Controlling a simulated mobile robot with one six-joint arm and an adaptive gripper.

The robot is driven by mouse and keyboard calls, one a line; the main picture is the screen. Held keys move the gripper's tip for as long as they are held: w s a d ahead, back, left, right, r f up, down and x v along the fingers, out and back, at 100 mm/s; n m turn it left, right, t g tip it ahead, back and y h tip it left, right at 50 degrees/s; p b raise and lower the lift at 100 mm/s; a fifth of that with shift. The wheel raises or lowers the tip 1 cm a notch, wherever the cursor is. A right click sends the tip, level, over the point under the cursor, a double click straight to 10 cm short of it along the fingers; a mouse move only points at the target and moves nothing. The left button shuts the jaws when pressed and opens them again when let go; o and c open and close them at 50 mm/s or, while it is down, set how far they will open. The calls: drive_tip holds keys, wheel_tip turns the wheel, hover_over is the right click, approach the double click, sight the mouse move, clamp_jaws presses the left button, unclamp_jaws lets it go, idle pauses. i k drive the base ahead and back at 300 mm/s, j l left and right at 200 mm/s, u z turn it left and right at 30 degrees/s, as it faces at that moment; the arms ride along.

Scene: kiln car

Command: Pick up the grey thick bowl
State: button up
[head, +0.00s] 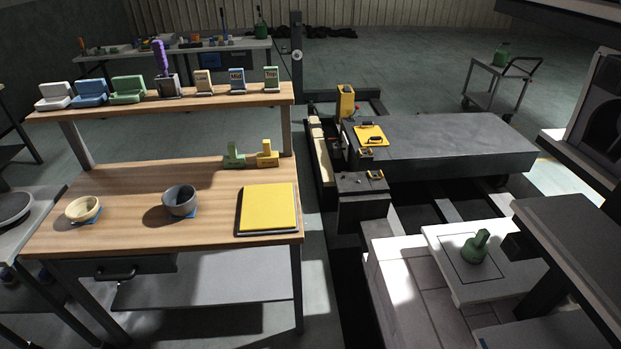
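A yellow square pad (267,208) lies right of the grey bowl. Green (234,156) and yellow (267,155) blocks stand behind. A raised shelf (160,101) with several labelled holders spans the bench's back. Bare wood surrounds the bowl.

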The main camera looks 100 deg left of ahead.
sight(180, 201)
drive_tip(key=u, duration=4)
drive_tip(key=i+j+z, duration=0.2)
drive_tip(key=i+j, duration=0.15)
drive_tip(key=i, duration=0.4)
drive_tip(key=i+j+z, duration=0.2)
drive_tip(key=i+j, duration=0.25)
drive_tip(key=i, duration=0.3)
drive_tip(key=i+j+z, duration=0.2)
drive_tip(key=i+j, duration=0.35)
drive_tip(key=i, duration=0.1)
